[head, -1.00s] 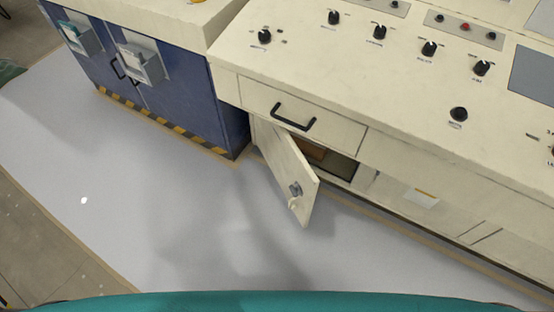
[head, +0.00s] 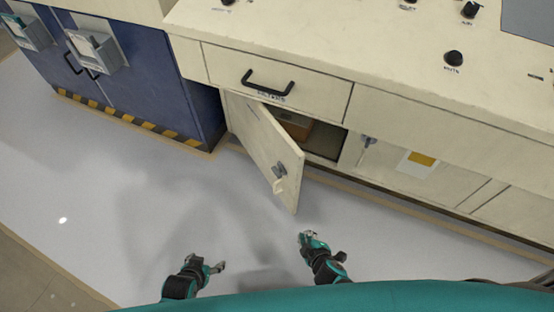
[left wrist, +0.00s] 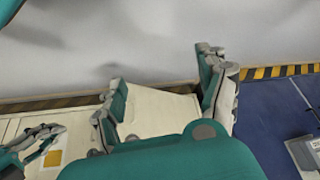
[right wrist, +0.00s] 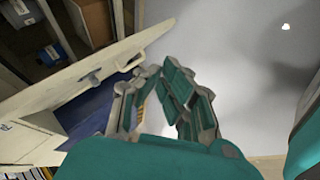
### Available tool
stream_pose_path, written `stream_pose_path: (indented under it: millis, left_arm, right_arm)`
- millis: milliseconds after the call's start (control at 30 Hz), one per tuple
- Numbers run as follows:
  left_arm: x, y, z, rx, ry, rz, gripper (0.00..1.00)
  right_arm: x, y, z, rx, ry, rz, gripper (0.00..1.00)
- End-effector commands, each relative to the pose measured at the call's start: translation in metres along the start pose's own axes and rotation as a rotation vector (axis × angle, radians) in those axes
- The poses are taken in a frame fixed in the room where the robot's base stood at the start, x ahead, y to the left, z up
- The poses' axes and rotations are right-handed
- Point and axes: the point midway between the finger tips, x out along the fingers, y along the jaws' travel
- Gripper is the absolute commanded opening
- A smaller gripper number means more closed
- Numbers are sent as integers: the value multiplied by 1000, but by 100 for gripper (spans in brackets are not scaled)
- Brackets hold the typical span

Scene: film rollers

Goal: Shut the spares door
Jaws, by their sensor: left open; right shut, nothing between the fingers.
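The spares door (head: 262,145) is a cream panel, hinged at its left and standing ajar from the cream console. The door also shows in the right wrist view (right wrist: 75,85). My left gripper (head: 220,266) is open and empty, low over the floor in front of the door and left of its free edge. My right gripper (head: 306,238) is shut and empty, just in front of and right of the door's free edge, apart from it. In the right wrist view its fingertips (right wrist: 160,72) are together.
A brown box (head: 292,127) shows inside the opening behind the door. A drawer with a black handle (head: 267,83) is above. A blue cabinet (head: 140,75) stands to the left. The pale floor (head: 130,220) before the door is clear.

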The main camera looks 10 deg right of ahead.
Motion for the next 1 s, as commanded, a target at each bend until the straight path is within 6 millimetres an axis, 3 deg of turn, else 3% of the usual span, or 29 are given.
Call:
stream_pose_path:
  millis: [33, 167, 300, 400, 533, 667, 867, 1000]
  left_arm:
    - [6, 0, -16, -1, 50, -1, 75]
    - [-22, 0, -65, -3, 163, -2, 75]
    - [-63, 0, -102, -4, 272, -4, 75]
    - [-91, -1, -118, -5, 331, -5, 75]
    - [-117, -1, -128, -5, 378, -6, 75]
    - [-128, -1, -131, -5, 383, -7, 75]
    - [-128, -3, -113, -8, 290, -11, 75]
    - [-126, -5, -100, -10, 224, -14, 75]
  right_arm:
    - [16, 10, -19, -73, 55, 66, 0]
    - [17, 55, -78, -268, 168, 255, 0]
    - [-4, 97, -131, -437, 250, 465, 0]
    - [-24, 120, -158, -520, 282, 589, 0]
    - [-44, 137, -178, -582, 300, 690, 0]
    - [-52, 146, -187, -603, 304, 726, 0]
    - [-36, 162, -200, -603, 304, 728, 0]
    - [-13, 177, -213, -602, 304, 726, 0]
